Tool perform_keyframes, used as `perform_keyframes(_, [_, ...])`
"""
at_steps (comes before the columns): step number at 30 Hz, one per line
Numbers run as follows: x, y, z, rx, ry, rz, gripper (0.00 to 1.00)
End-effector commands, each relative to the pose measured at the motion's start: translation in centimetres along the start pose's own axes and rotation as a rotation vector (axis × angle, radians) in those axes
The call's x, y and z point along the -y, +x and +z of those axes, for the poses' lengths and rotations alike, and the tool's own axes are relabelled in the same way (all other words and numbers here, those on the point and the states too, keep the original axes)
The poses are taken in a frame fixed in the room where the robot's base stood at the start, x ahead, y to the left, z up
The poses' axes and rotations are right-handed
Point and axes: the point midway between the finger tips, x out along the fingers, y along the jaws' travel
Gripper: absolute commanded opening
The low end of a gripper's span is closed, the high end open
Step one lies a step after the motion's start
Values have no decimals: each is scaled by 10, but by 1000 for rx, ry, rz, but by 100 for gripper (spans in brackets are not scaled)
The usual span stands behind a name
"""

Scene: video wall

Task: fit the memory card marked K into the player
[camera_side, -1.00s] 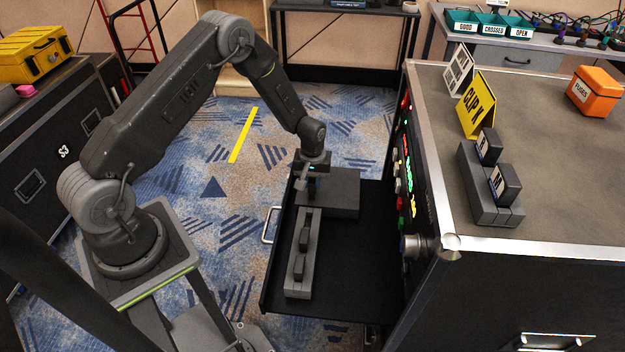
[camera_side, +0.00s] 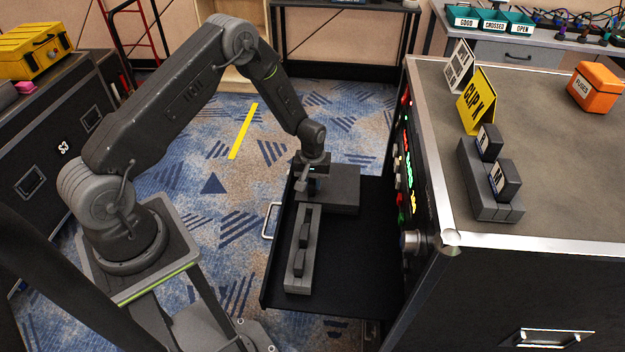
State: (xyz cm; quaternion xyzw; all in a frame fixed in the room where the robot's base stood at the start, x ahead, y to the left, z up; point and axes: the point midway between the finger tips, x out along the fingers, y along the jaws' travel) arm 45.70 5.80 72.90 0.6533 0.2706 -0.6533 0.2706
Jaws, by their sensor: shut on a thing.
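My gripper (camera_side: 310,184) points down over the far end of the open black drawer (camera_side: 350,290). It is shut on a small dark piece, mostly hidden by the fingers, that looks like a memory card; no letter on it can be read. Below and in front of it, a long grey holder (camera_side: 307,221) lies in the drawer with two dark pieces standing in it. A flat dark grey box (camera_side: 345,188), perhaps the player, sits just right of the gripper. I cannot tell whether the held piece touches the holder or the box.
A large case (camera_side: 570,150) with a lit control panel stands right of the drawer. On it are a yellow "CLIP K" sign (camera_side: 476,102), a grey holder (camera_side: 484,202) with two labelled dark blocks, and an orange fuse box (camera_side: 594,87). The drawer's right front is clear.

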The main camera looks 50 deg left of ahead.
Motion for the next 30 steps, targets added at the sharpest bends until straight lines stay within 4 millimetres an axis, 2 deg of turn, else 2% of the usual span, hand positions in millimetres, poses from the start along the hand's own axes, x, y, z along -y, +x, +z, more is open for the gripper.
perform_keyframes(10, [0, 7, 0, -1, 0, 0, 0])
perform_keyframes(11, [0, 6, 0, -1, 0, 1, 25])
perform_keyframes(12, [0, 6, 0, -1, 0, 1, 29])
perform_keyframes(19, [0, 6, 0, -1, 0, 0, 51])
perform_keyframes(24, [0, 6, 0, 0, 0, 0, 52])
perform_keyframes(30, [0, 6, 0, 0, 0, 0, 71])
